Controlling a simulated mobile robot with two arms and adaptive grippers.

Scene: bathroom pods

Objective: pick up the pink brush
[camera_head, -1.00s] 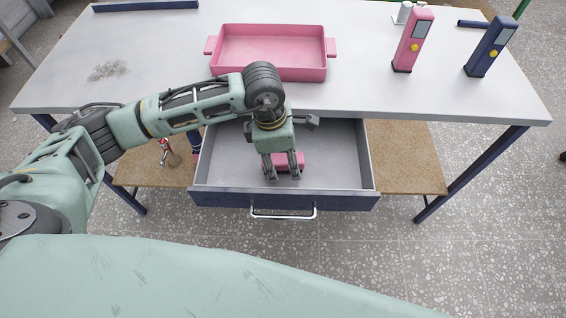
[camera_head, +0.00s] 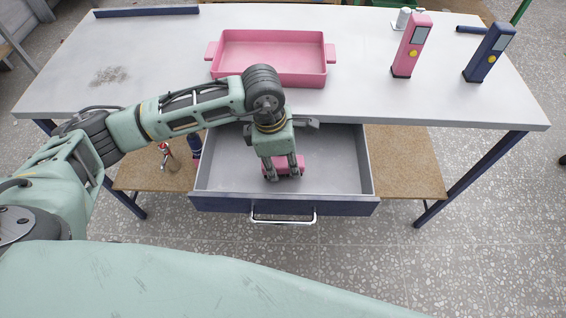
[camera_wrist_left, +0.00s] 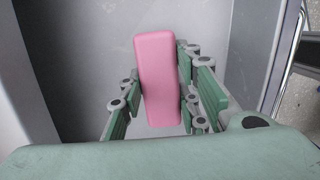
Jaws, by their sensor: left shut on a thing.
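The pink brush (camera_wrist_left: 158,75) shows in the left wrist view as a smooth pink block with rounded edges between my left fingers. In the head view the pink brush (camera_head: 283,162) is partly hidden behind my left gripper (camera_head: 284,178), over the open drawer (camera_head: 335,165). My left gripper (camera_wrist_left: 160,108) is shut on the brush, one finger on each side. I cannot tell whether the brush still touches the drawer floor. Its bristles do not show. My right gripper is not in view.
A pink tray (camera_head: 272,81) stands on the white table (camera_head: 160,50). A pink device (camera_head: 411,46) and a dark blue device (camera_head: 489,52) stand upright on the right. The drawer front with its handle (camera_head: 283,220) faces me. A bottle (camera_head: 168,158) stands on the lower shelf.

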